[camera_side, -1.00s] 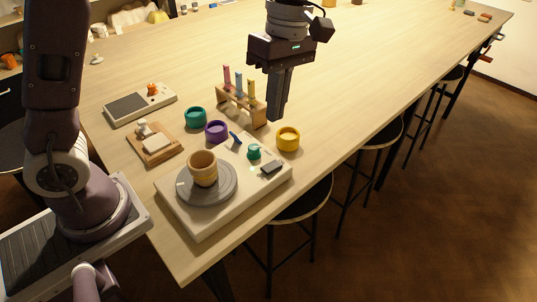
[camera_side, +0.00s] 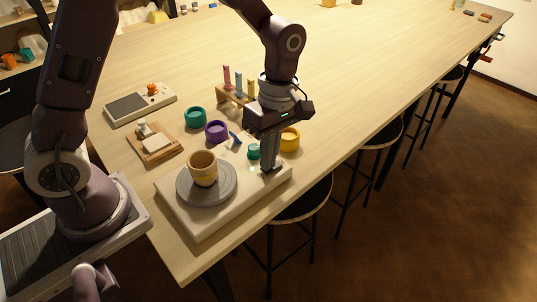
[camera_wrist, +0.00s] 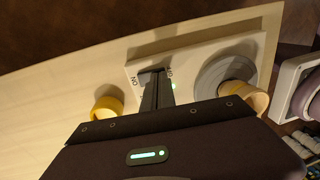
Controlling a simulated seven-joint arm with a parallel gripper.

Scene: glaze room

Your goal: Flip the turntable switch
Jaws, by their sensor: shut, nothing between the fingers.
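The turntable unit is a pale box (camera_side: 205,222) with a round grey disc (camera_side: 190,197) and a tan cup (camera_side: 203,170) on the disc. The disc also shows in the wrist view (camera_wrist: 212,76). A dark switch (camera_side: 278,168) sits at the box's right end. My gripper (camera_side: 268,167) is shut and empty, pointing down with its fingertips at the switch. In the wrist view the fingertips (camera_wrist: 152,74) cover most of it, between the ON and OFF labels. I cannot tell whether they touch it or which way it is tipped. A small green light (camera_wrist: 173,86) shows beside the fingers.
A yellow bowl (camera_side: 290,140) is just behind, with purple (camera_side: 217,130) and teal (camera_side: 195,117) bowls farther left.

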